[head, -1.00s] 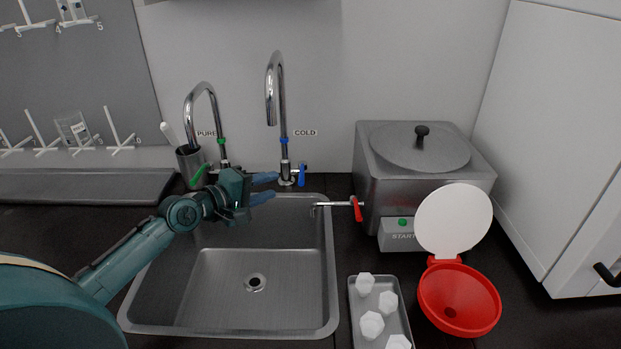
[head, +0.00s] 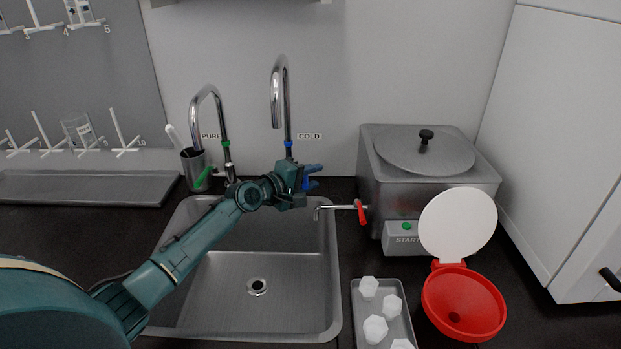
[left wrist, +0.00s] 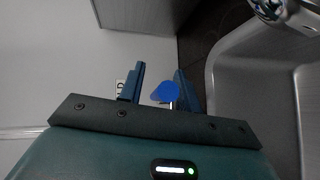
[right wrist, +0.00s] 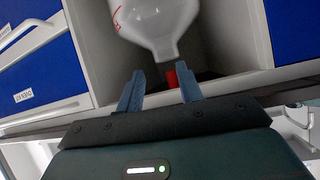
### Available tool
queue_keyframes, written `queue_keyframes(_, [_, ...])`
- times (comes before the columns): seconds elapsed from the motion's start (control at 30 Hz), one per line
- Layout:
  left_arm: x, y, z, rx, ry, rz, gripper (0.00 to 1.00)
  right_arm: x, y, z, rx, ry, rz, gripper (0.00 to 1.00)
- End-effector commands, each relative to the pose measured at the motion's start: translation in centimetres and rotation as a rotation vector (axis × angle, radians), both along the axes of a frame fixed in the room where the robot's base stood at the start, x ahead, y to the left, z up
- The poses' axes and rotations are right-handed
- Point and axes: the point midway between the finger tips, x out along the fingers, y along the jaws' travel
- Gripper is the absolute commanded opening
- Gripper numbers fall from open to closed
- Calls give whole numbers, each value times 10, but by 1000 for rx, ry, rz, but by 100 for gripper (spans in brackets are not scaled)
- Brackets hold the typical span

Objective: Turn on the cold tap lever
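The cold tap (head: 286,110) is a tall chrome spout with a blue band, beside the COLD label. Its blue lever (left wrist: 165,92) shows in the left wrist view between the two fingers of my left gripper (left wrist: 160,80). The fingers stand apart with the lever in the gap, close to the right-hand finger; I cannot tell whether they touch. In the head view my left gripper (head: 317,176) is at the tap's base and largely hides the lever. My right gripper (right wrist: 158,80) is open, below a white bottle (right wrist: 160,22), outside the head view.
The pure tap (head: 210,98) with a green lever (head: 204,177) stands to the left. The steel sink (head: 290,290) lies below my left arm. A steel distiller (head: 420,190) with a red-handled outlet (head: 361,212), a tray of white pieces (head: 398,325) and a red funnel (head: 463,302) are right.

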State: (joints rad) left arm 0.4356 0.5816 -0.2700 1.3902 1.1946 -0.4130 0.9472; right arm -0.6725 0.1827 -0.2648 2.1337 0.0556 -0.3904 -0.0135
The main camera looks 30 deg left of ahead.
Motion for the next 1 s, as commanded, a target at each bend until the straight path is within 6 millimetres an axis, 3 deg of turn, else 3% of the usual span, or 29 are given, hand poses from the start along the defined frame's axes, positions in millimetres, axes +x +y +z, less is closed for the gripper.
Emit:
queue_keyframes(0.17, [0,0,0,0,-1,0,32,0,0,0,0,0,-1,36])
queue_keyframes(0.57, [0,0,0,0,-1,0,0,0,0,1,3,0,-4,36])
queue_keyframes(1.0, [0,0,0,0,0,1,0,0,0,1,5,0,-5,36])
